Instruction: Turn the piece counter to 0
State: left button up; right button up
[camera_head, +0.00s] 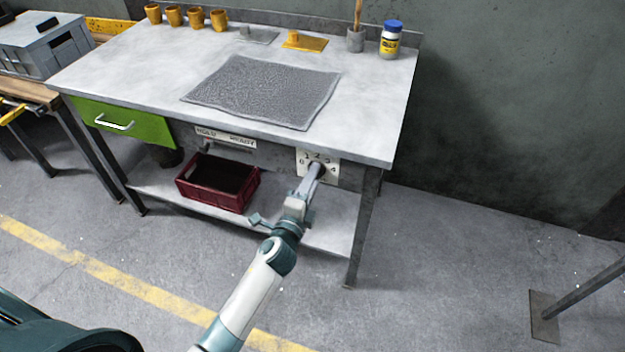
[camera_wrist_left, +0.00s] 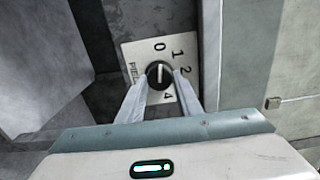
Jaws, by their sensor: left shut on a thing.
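The piece counter (camera_head: 333,178) is a pale plate with printed numbers on the front of the workbench, under its top at the right. In the left wrist view the plate (camera_wrist_left: 135,50) shows 0, 1, 2 and 4 around a round black knob (camera_wrist_left: 159,70). A light line on the knob points up in that view, at about the 0. My left gripper (camera_head: 316,170) reaches up to the knob. In the wrist view its fingers (camera_wrist_left: 160,88) stand on either side of the knob and are shut on it. The 3 is hidden there by a finger. My right gripper is out of view.
The workbench top (camera_head: 150,75) carries a grey mat (camera_head: 265,90), orange cups (camera_head: 196,18) and a blue-capped jar (camera_head: 390,39). A green drawer (camera_head: 125,121) and a lever plate are left of the counter. A red crate (camera_head: 217,183) sits on the lower shelf.

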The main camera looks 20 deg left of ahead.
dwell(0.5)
pick_arm(q)
jog(key=o, duration=1)
jog(key=shift+o, duration=0.2)
jog(key=s+b, duration=0.1)
jog(key=s, duration=1.6)
jog(key=shift+s+a+b, duration=0.2)
jog(key=shift+a+b, duration=0.15)
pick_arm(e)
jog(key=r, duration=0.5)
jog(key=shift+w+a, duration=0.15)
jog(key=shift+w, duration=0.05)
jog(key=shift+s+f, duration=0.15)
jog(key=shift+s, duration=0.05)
